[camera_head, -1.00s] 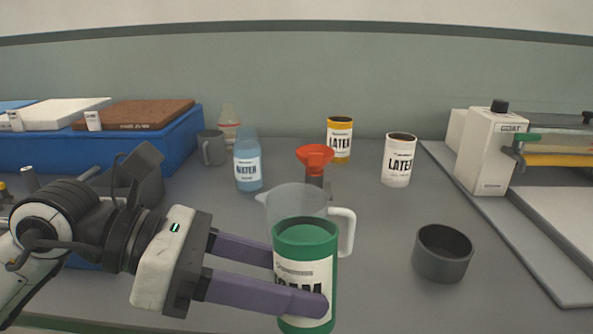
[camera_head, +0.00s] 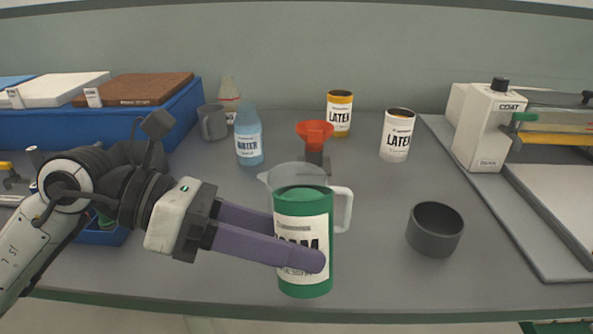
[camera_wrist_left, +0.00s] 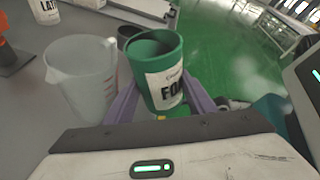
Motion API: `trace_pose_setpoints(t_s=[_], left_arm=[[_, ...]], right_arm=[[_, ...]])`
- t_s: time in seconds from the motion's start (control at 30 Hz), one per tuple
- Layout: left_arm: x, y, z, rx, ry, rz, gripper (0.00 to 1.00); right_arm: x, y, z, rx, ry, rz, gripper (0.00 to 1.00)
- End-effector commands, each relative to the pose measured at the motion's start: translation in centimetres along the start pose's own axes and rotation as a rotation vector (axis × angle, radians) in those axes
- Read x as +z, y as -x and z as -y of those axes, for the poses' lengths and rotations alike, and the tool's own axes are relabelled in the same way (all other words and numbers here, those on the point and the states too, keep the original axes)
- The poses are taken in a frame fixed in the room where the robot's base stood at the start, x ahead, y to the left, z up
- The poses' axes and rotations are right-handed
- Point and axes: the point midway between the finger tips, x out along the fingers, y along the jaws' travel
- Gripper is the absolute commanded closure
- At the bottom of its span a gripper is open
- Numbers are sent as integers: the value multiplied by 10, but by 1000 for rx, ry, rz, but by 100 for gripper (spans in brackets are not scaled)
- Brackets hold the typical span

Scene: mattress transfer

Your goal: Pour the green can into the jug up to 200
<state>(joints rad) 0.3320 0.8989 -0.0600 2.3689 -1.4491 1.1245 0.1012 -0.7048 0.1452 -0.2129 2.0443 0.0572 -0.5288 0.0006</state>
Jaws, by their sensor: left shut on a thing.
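The green can (camera_head: 318,230), with a white label reading partly "FOAM", stands upright in my left gripper (camera_head: 300,250). The gripper's purple fingers are shut around the can's sides. The clear jug (camera_head: 283,178) with a white handle (camera_head: 342,208) stands just behind the can, which hides most of it in the head view. In the left wrist view the can (camera_wrist_left: 163,88) shows an open top, and the jug (camera_wrist_left: 84,85) stands beside it to the left, with faint marks on its wall. I cannot see any liquid in the jug. My right gripper is not in view.
A dark grey bowl (camera_head: 435,230) is at right. A red funnel on a stand (camera_head: 314,135), a blue water bottle (camera_head: 248,137), a yellow latex can (camera_head: 339,114), a white latex can (camera_head: 397,136) and a grey mug (camera_head: 213,122) stand behind. A coating machine (camera_head: 485,128) is far right.

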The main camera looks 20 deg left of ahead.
Motion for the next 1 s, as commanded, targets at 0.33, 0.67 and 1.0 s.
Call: trace_pose_setpoints(t_s=[0.33, 0.67, 1.0], left_arm=[[8, 3, 1, -16, 35, -2, 88], [14, 6, 1, -30, 69, -6, 88], [21, 9, 2, -44, 104, -9, 88]], right_arm=[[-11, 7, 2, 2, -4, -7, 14], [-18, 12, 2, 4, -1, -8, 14], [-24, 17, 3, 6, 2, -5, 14]])
